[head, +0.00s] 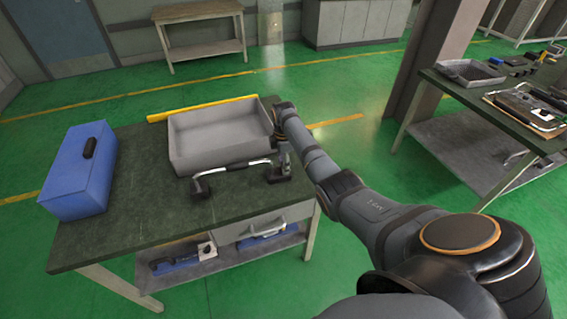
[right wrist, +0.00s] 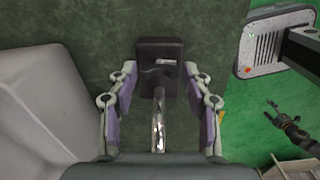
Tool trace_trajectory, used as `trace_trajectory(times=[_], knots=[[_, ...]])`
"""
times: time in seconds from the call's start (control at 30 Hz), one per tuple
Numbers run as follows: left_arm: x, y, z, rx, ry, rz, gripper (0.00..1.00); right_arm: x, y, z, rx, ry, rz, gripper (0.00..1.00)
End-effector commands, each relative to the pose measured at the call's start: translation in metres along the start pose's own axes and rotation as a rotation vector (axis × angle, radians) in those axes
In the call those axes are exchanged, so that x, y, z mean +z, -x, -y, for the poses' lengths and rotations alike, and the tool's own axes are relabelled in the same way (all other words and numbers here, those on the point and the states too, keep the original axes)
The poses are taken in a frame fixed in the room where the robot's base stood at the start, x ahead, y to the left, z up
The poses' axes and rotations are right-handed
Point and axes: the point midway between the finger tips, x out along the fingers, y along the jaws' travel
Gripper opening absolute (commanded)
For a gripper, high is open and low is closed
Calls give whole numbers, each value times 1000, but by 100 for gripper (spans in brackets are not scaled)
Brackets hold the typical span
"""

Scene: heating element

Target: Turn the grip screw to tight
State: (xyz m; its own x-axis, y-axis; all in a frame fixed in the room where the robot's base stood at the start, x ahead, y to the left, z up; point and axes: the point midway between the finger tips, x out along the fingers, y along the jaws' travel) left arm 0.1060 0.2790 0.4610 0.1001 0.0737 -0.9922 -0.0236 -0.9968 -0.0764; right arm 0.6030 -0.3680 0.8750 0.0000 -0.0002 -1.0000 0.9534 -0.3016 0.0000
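The heating element's metal bar handle (head: 232,165) lies on the green table (head: 130,210), with dark blocks at both ends. My right gripper (head: 280,150) is above its right-hand block. In the right wrist view, this dark block (right wrist: 160,52) carries a small light metal piece (right wrist: 166,63), which may be the grip screw. The right gripper's fingers (right wrist: 160,100) stand wide apart on either side of the block's lower part and the bar (right wrist: 159,125); contact cannot be told. My left gripper (right wrist: 277,114) shows small over the green floor with its fingers apart.
A grey tray (head: 190,153) stands just behind the bar. A blue box (head: 75,180) is at the table's left end. A drawer (head: 262,222) and a lower shelf are below. Another table with tools (head: 520,100) is at the right. The front left of the tabletop is clear.

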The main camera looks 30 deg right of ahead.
Motion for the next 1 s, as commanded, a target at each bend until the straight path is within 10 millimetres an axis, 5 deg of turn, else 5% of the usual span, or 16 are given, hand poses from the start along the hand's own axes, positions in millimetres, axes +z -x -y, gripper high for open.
trace_trajectory(times=[0.27, 0.67, 1.0], knots=[[-1, 0, 0, 0, 0, -1, 82, 0, 0, 0, 0, 0, 0, 10], [-2, 13, 1, 0, 0, -2, 82, 0, 3, 0, -1, -96, 0, 10], [-5, 36, 3, 0, 0, -2, 82, 0, 4, 0, -1, -384, 0, 10]])
